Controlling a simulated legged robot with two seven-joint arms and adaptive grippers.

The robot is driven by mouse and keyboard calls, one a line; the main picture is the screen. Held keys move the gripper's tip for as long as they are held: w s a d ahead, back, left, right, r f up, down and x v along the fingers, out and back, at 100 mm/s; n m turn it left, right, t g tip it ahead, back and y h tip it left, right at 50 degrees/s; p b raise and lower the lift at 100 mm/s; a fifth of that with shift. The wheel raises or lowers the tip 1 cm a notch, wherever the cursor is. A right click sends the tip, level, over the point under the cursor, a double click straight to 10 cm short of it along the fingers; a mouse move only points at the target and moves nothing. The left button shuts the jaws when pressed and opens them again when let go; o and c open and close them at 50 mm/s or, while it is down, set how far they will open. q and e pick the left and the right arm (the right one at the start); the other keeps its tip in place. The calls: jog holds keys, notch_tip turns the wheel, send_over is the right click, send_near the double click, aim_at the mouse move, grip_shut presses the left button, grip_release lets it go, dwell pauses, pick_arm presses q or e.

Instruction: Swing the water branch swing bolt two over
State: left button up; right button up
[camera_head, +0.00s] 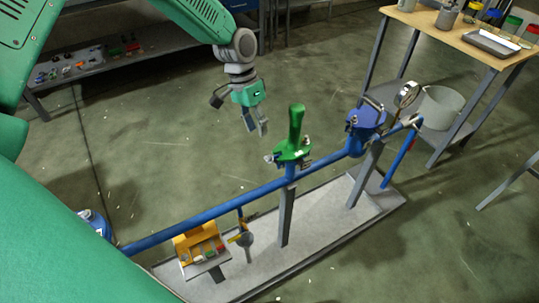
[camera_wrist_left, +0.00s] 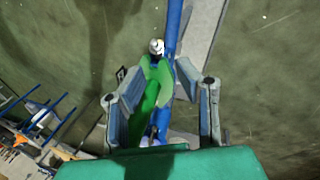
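The green water branch (camera_head: 295,125) stands upright on the blue pipe in the middle of the head view. Small metal bolt parts sit around its flange, one at the left side (camera_head: 269,159) and one at the right (camera_head: 306,141). I cannot tell which is swing bolt two. My left gripper (camera_head: 258,131) is open and empty, above and left of the branch, apart from it. In the left wrist view the green branch (camera_wrist_left: 149,95) appears between the two spread fingers, with a pale bolt nut (camera_wrist_left: 156,46) beyond it. My right gripper is not in view.
The blue pipe (camera_head: 215,213) runs along a low grey base (camera_head: 270,272). A yellow box (camera_head: 196,240) is at its left; a blue capped branch (camera_head: 365,122) and round gauge (camera_head: 407,93) are right. A wooden-topped table (camera_head: 452,38) stands far right.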

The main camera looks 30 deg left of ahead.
aim_at(268, 157)
pick_arm(q)
jog(key=x, duration=0.5)
jog(key=d+x, duration=0.1)
jog(key=x, duration=0.4)
jog(key=shift+d+f, duration=0.1)
jog(key=shift+d, duration=0.2)
jog(key=shift+a+f, duration=0.35)
jog(key=shift+a, duration=0.3)
jog(key=shift+d, duration=0.2)
grip_shut()
jog(key=shift+w+d+r, duration=0.1)
jog(key=shift+d, duration=0.15)
